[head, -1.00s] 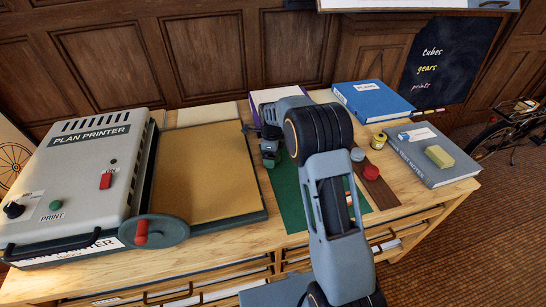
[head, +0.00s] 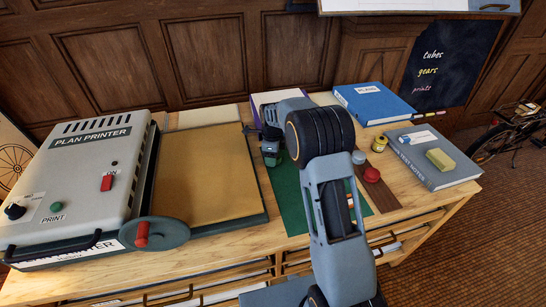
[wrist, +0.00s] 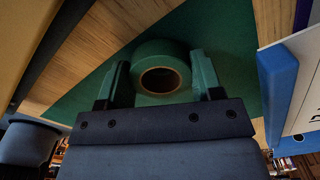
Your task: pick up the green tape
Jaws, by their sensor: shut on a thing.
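The green tape (wrist: 160,55) is a roll with a brown inner core. In the wrist view it sits between the two fingers of my gripper (wrist: 160,82), which are shut on its sides. In the head view my gripper (head: 271,150) hangs over the far left part of the green mat (head: 290,205), and the tape is mostly hidden by the gripper and arm. I cannot tell whether the tape touches the mat.
The plan printer (head: 85,180) and a tan board (head: 205,180) stand to the left.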

